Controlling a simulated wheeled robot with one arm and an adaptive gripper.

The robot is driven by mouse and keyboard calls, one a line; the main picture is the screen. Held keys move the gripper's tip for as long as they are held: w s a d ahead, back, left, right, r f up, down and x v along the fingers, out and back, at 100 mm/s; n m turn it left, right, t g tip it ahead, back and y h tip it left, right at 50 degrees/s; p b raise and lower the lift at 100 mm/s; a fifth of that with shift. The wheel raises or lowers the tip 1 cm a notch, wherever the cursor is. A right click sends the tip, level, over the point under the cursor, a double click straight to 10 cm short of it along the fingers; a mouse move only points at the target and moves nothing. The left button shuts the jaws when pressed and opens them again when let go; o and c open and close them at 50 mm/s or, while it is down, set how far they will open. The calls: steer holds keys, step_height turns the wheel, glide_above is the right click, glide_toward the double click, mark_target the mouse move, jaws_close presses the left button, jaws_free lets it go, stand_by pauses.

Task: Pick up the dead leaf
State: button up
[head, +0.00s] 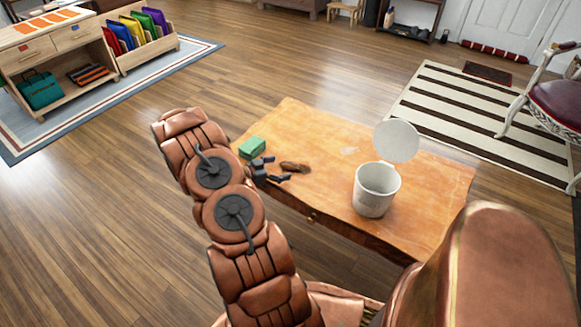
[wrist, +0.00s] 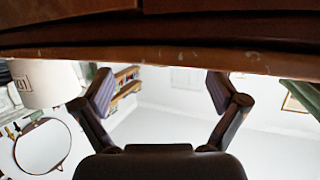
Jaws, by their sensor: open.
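A small brown curled thing, which looks like the dead leaf (head: 296,167), lies on the wooden table (head: 330,150). My gripper (head: 279,168) is just left of it, low over the table's left part, with its dark fingers pointing towards it. The fingers are apart and nothing shows between them. In the wrist view my gripper (wrist: 160,88) also shows spread, empty fingers. The leaf cannot be made out in the wrist view. I cannot tell from the head view whether a finger touches it.
A green box (head: 252,147) sits on the table behind my gripper. A white bin (head: 376,190) with its round lid (head: 396,141) raised stands on the table's right part. A brown wooden edge (wrist: 160,55) crosses the top of the wrist view. The table's middle is clear.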

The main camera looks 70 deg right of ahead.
mark_target(290, 166)
steer(key=shift+x, duration=1.5)
steer(key=c, duration=1.3)
